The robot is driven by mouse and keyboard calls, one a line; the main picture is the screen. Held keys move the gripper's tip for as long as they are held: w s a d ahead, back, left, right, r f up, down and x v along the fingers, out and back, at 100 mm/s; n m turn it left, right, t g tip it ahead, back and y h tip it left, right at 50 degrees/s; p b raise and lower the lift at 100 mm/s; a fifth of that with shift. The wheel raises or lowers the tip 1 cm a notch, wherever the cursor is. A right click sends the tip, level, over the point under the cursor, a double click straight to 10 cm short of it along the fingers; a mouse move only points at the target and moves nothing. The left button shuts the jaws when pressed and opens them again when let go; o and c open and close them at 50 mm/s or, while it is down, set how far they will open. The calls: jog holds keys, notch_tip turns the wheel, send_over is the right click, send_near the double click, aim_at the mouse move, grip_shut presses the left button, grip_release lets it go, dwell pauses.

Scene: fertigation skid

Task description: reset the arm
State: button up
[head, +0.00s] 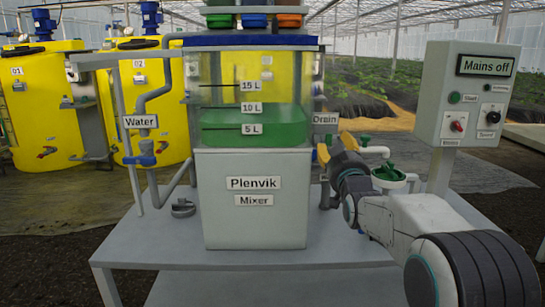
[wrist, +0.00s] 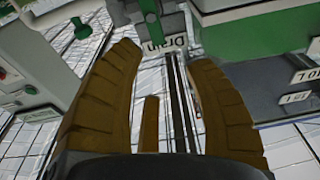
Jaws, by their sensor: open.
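My gripper (head: 335,150) is at the right side of the mixer, just below the Drain label (head: 325,118). In the wrist view its two brown fingers (wrist: 163,60) are spread apart with nothing held between them. The Drain label (wrist: 178,42) shows beyond the fingertips, close to the right one. My arm reaches in from the lower right and hides part of the drain fitting. A pale drain spout (head: 376,151) with a green part (head: 365,140) shows just right of my gripper. I cannot tell whether a finger touches anything.
The mixer (head: 253,215) holds green liquid (head: 250,125) to about the 10 L mark. The control box (head: 467,95) reads "Mains off". A water pipe (head: 143,105) is at left.

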jog(key=s+r+g+p, duration=0.4)
jog(key=s+p, duration=0.7)
jog(key=s, duration=0.4)
jog(key=s+r+g+p, duration=0.4)
jog(key=s+g+p, duration=0.3)
jog(key=s+p, duration=0.5)
jog(key=s+r+g+p, duration=0.4)
jog(key=s+p, duration=0.8)
jog(key=s, duration=0.6)
jog(key=shift+r+g, duration=0.25)
jog(key=shift+g, duration=0.45)
jog(key=shift+c, duration=0.3)
